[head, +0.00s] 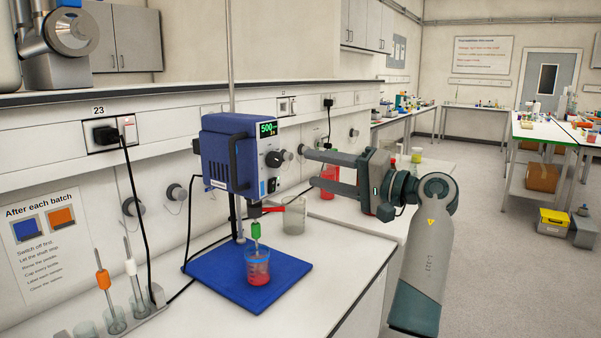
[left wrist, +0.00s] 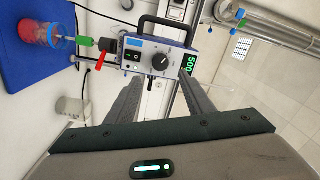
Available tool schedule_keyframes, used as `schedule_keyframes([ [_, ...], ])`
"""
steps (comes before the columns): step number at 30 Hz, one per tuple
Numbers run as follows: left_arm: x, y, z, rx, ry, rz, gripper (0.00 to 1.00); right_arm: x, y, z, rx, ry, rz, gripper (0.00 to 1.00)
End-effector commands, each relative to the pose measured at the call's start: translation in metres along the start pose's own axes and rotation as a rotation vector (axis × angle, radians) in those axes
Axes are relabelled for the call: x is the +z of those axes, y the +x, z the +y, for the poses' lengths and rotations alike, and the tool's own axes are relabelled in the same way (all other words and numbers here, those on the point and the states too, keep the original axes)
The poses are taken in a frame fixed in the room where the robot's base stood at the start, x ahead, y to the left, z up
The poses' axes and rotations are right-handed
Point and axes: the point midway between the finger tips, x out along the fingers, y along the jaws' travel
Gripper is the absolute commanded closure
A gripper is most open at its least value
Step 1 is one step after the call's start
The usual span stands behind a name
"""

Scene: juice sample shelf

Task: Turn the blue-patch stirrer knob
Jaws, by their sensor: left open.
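The blue stirrer (head: 228,150) stands over a blue base plate (head: 222,272), and its green display reads 500. Its dark round knob (head: 273,159) is on the front panel below the display. In the left wrist view the knob (left wrist: 160,62) shows on the panel near a small blue patch (left wrist: 140,42). My left gripper (head: 308,168) is open and empty, its fingers apart and pointing at the panel from the right, short of the knob. In the left wrist view the gripper (left wrist: 163,80) has its fingertips either side of the knob's line. My right gripper is out of view.
A beaker of red liquid (head: 257,270) stands on the base plate under the green-collared shaft. A clear beaker (head: 294,218) and a red-filled vessel (head: 328,182) stand beyond. A red lever (head: 273,209) sticks out below the stirrer. Bench front right is clear.

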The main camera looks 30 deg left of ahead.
Motion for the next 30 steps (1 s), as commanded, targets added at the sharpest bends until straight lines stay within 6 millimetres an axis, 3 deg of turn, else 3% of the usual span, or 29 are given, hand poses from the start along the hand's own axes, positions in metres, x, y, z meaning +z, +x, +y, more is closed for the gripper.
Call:
schedule_keyframes([
  [6, 0.000, -0.044, 0.002, -0.001, -0.001, 0.002, 0.52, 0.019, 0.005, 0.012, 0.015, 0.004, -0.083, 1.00],
  [12, 0.000, -0.069, 0.000, -0.002, -0.001, 0.001, 0.52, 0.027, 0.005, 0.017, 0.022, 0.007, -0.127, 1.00],
  [18, 0.000, -0.078, 0.000, -0.001, 0.000, 0.000, 0.52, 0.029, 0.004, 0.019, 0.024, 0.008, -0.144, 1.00],
  [30, 0.000, -0.079, 0.000, 0.000, 0.000, 0.000, 0.52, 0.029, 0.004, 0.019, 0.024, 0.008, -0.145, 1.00],
])
